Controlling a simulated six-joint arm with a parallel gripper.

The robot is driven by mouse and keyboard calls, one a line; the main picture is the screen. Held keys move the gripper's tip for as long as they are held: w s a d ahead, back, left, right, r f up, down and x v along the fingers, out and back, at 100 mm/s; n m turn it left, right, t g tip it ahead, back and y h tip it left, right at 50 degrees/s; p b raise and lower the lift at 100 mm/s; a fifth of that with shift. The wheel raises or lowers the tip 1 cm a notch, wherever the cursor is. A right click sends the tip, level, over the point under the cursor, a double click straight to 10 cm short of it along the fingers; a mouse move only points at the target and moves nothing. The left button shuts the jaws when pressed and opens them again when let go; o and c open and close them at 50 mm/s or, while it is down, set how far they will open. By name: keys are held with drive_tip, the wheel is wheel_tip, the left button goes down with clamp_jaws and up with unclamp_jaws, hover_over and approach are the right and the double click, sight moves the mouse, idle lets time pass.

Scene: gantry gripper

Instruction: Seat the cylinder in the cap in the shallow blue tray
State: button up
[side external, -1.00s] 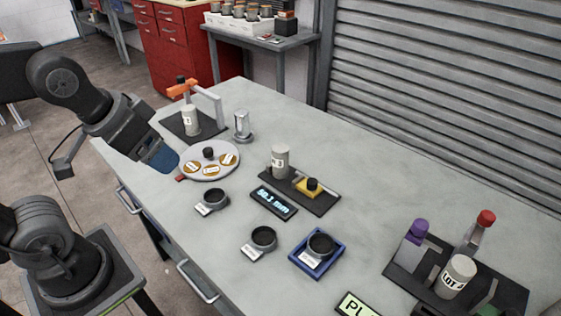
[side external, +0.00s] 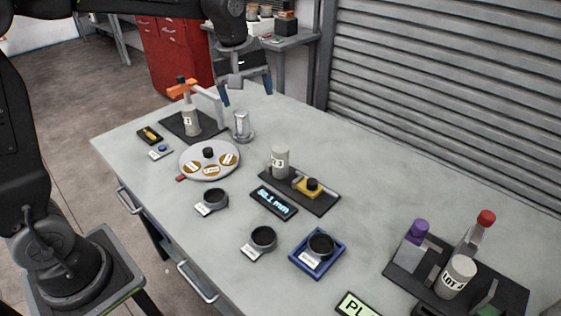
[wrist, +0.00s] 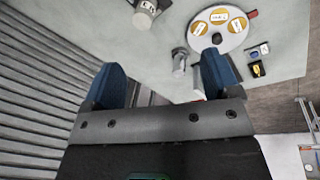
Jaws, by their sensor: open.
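The shallow blue tray (side external: 296,256) sits at the front middle of the table in the side view. It holds a dark round cap (side external: 320,244) with a white label. A pale labelled cylinder (side external: 280,160) stands upright on a dark gauge base, and another (side external: 191,122) stands in the orange-armed fixture. A third cylinder (side external: 457,275), marked LOT, stands at the right. I cannot tell which one the task means. My gripper (side external: 246,90) is open and empty above the table's far end, behind the metallic cylinder (side external: 242,125); its blue fingers also show in the wrist view (wrist: 162,78).
Two other dark caps (side external: 215,198) (side external: 263,237) stand left of the tray. A round dial plate (side external: 209,165), a display (side external: 273,202) and a rack with coloured-top items (side external: 418,232) stand around. The upper right of the table is clear.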

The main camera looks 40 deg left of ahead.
drive_tip(key=w+a+f+n+g, duration=0.1)
drive_tip(key=w+f+n, duration=0.2)
drive_tip(key=w+f, duration=0.25)
drive_tip(key=n+g, duration=0.1)
drive_tip(key=n, duration=0.4)
hover_over(280, 147)
wheel_tip(280, 147, down, 6)
wheel_tip(280, 147, down, 14)
drive_tip(key=shift+r, duration=0.15)
drive_tip(key=shift+c, duration=0.4)
drive_tip(key=shift+r, duration=0.1)
drive_tip(key=c, duration=1.2)
